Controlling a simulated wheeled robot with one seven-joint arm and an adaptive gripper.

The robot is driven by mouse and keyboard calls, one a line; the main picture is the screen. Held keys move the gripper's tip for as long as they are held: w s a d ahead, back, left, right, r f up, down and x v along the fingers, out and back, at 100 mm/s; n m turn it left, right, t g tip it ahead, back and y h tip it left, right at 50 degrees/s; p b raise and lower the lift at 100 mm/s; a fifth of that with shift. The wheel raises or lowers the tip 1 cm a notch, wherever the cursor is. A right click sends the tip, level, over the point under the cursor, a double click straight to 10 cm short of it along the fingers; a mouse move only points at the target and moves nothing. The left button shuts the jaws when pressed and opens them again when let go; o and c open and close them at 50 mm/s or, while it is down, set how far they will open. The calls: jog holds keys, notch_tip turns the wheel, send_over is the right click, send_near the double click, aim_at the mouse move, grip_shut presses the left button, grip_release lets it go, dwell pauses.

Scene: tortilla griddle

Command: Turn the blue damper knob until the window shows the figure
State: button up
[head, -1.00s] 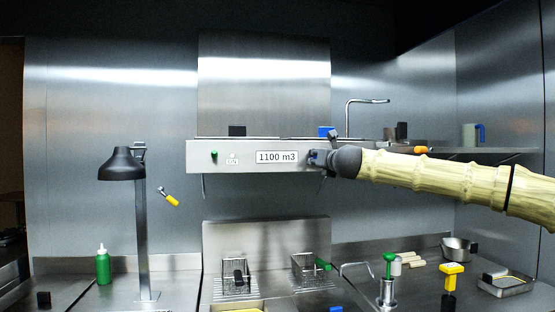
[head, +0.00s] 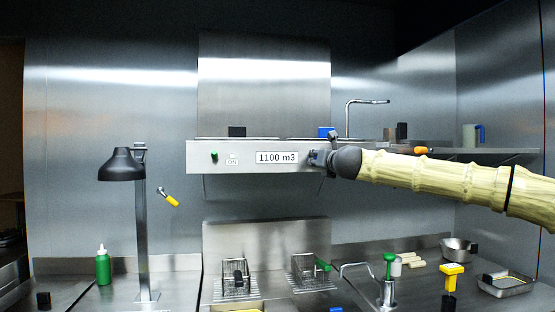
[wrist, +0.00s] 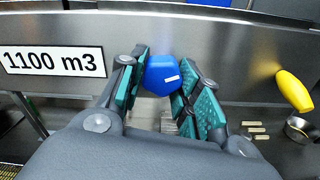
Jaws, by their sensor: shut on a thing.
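The blue damper knob (wrist: 162,75) sits on the front of the steel hood panel in the wrist view, with a short white mark on its face. My gripper (wrist: 160,84) is shut on it, one green-padded finger on each side. In the head view my gripper (head: 318,159) covers most of the knob at the right part of the panel. A white label (wrist: 54,61) left of the knob reads "1100 m3"; it also shows in the head view (head: 277,157). A small window (head: 232,161) farther left reads "ON". A green knob (head: 214,155) is beside it.
A yellow handle (wrist: 294,91) sticks out right of the knob in the wrist view. A lamp (head: 122,164) stands at the left. Fry baskets (head: 236,278), a green bottle (head: 103,265) and pump dispensers (head: 388,280) stand on the counter below. The space before the hood's left half is clear.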

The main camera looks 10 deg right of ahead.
jog(key=shift+f, duration=0.1)
jog(key=o, duration=0.6)
jog(key=shift+d, duration=0.1)
jog(key=s+b, duration=0.3)
jog(key=s, duration=0.3)
jog(key=shift+a, duration=0.2)
jog(key=o, duration=0.3)
dwell(0.4)
